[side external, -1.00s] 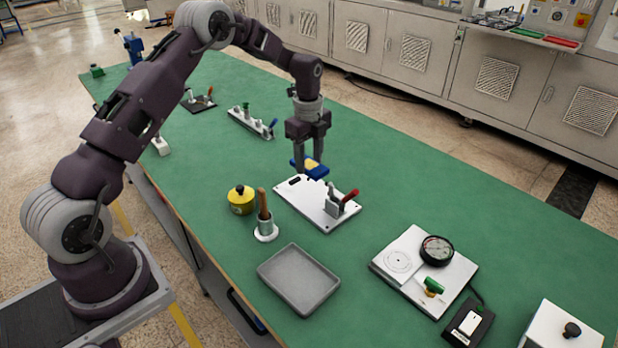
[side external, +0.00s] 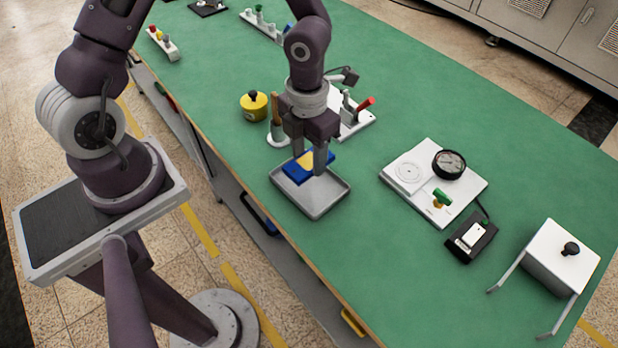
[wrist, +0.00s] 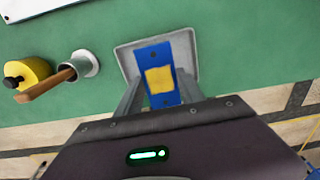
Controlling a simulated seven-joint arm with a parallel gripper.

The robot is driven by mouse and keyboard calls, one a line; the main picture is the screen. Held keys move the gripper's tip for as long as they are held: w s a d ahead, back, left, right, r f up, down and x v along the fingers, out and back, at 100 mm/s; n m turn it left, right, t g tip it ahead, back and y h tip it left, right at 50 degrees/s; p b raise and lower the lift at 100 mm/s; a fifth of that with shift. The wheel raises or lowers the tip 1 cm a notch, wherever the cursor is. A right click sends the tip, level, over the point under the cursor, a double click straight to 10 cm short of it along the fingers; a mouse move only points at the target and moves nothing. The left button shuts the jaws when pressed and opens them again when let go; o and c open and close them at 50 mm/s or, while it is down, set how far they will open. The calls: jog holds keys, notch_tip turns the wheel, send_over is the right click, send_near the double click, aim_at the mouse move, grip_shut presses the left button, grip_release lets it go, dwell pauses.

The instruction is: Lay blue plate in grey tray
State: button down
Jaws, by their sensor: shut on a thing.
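The blue plate (side external: 300,167) has a yellow patch on its face. My gripper (side external: 308,166) is shut on it and holds it over the grey tray (side external: 316,206). In the wrist view the plate (wrist: 152,60) lies between my two fingers (wrist: 157,97), with the tray (wrist: 186,57) behind it. The plate appears to cover the back left part of the tray. I cannot tell whether it touches the tray floor. My fingers hide part of the tray.
A yellow pot (side external: 254,106) and a white cup with a wooden handle (side external: 277,134) stand close behind the tray. A white fixture with a red handle (side external: 357,116) is behind my gripper. A dial gauge board (side external: 432,180) is to the right. The green table between is clear.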

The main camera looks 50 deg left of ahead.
aim_at(309, 184)
notch_tip(309, 184, down, 7)
jog(key=shift+r, duration=0.2)
jog(key=shift+f, duration=0.1)
jog(key=c, duration=0.7)
grip_release()
jog(key=shift+w, duration=0.1)
